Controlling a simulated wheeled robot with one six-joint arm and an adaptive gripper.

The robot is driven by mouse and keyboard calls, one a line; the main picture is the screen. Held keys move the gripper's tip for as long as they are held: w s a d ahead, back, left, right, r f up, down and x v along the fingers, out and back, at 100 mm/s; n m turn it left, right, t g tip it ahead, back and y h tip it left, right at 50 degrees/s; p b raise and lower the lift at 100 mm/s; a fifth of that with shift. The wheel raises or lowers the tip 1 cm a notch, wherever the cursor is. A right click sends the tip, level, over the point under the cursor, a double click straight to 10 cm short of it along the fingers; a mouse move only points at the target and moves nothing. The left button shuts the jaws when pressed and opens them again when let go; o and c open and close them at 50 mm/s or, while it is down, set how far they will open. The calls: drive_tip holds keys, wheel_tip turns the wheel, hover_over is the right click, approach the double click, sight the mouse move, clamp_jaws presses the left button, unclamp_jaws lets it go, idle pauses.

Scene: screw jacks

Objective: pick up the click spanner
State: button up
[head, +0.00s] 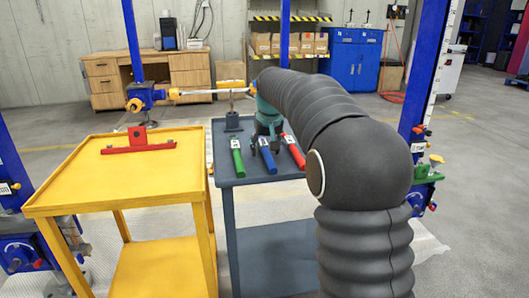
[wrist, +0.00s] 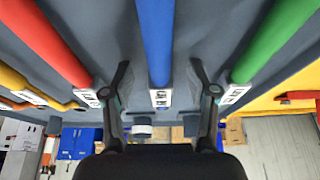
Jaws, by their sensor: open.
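Three tools with coloured handles and white labels lie side by side on the blue-grey table (head: 227,181): a green one (head: 238,163), a blue one (head: 268,160) and a red one (head: 296,157). I cannot tell from the labels which is the click spanner. My gripper (wrist: 160,72) is open and empty, pointing down over the tools. In the wrist view the blue handle (wrist: 157,35) runs between its fingers, with the red handle (wrist: 48,45) to the left and the green handle (wrist: 265,40) to the right. Contact cannot be judged.
A yellow table (head: 120,177) stands to the left, bearing a red bracket (head: 138,146). A horizontal rod (head: 205,92) from a blue post (head: 134,45) crosses behind the tools. A dark stand (head: 233,123) is at the table's back. Yellow tools (wrist: 14,80) show at the wrist view's left.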

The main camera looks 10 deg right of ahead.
clamp_jaws()
drive_tip(key=shift+r, duration=0.15)
